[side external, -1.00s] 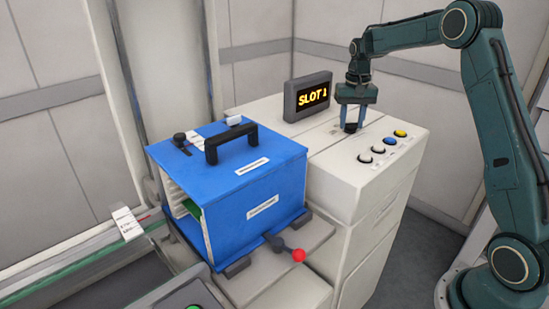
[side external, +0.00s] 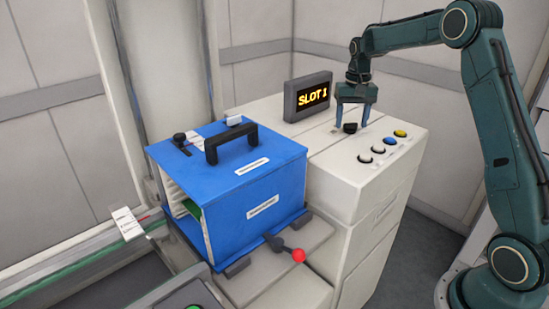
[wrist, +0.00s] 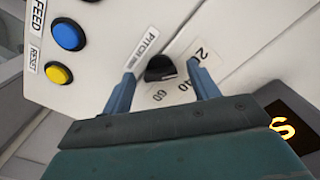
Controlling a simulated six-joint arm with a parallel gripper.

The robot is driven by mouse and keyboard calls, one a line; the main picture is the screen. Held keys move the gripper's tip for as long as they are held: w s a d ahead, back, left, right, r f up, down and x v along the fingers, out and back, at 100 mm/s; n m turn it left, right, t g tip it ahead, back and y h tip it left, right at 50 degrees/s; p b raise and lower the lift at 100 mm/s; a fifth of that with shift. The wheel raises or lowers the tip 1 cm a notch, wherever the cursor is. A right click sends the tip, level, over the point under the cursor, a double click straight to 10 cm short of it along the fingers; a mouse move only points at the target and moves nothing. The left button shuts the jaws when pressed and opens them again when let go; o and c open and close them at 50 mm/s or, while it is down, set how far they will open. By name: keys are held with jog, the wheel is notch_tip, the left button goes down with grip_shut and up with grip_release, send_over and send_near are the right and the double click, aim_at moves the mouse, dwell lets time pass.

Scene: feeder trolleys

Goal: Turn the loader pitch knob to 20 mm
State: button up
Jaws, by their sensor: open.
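Which number the knob points at is not clear. In the side view the knob (side external: 350,128) shows just below my gripper (side external: 352,116). My gripper is open; in the wrist view its two blue fingers (wrist: 161,74) stand on either side of the knob, with gaps to it. In the side view the fingertips look slightly above the knob.
Several push buttons (side external: 382,141) line the cabinet's right edge. A display (side external: 307,96) reading "SLOT 1" stands behind. A blue magazine box (side external: 230,180) with a black handle is at left, and a red-tipped lever (side external: 298,255) is in front of it.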

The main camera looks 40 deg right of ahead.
notch_tip(320, 180, up, 14)
jog(key=shift+f, duration=0.15)
dwell(0.6)
